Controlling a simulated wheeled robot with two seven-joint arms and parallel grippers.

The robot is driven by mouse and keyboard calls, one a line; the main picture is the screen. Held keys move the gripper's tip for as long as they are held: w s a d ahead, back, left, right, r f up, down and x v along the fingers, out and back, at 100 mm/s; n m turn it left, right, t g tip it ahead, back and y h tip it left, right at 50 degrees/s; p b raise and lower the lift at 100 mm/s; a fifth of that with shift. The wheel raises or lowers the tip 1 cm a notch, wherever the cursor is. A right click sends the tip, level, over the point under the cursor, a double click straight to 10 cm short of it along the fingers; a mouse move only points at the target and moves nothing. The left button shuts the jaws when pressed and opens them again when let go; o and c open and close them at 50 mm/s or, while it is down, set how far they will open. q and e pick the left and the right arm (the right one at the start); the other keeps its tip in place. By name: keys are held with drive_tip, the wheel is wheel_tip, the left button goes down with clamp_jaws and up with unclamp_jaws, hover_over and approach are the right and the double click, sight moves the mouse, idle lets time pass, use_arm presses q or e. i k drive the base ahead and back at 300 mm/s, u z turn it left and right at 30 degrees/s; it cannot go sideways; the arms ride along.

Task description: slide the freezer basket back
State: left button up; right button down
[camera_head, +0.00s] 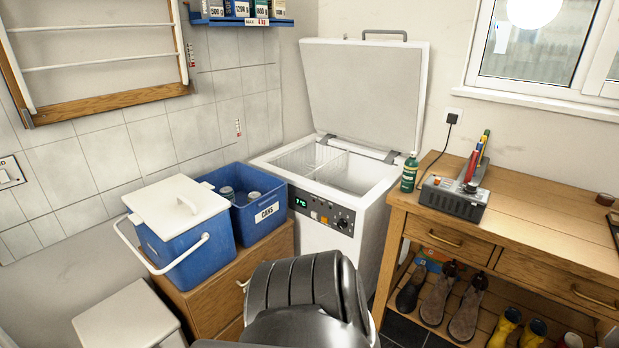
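The white chest freezer (325,229) stands in the back corner with its lid (365,95) raised and leaning back. A pale wire freezer basket (312,160) hangs in the left part of the freezer's opening. The right part of the opening looks clear, and the freezer's depths are hidden by its front rim. A dark, rounded part of my own body fills the bottom middle of the view, in front of the freezer. Neither of my grippers shows.
Left of the freezer, a wooden cabinet (215,290) holds a blue cool box (185,240) and a blue cans crate (262,228). At right, a wooden bench (545,225) carries a green bottle (409,174) close to the freezer and a grey device (452,198). Boots stand below.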

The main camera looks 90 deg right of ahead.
sight(310, 167)
drive_tip(key=z, duration=0.05)
drive_tip(key=k, duration=0.85)
drive_tip(key=z, duration=1.95)
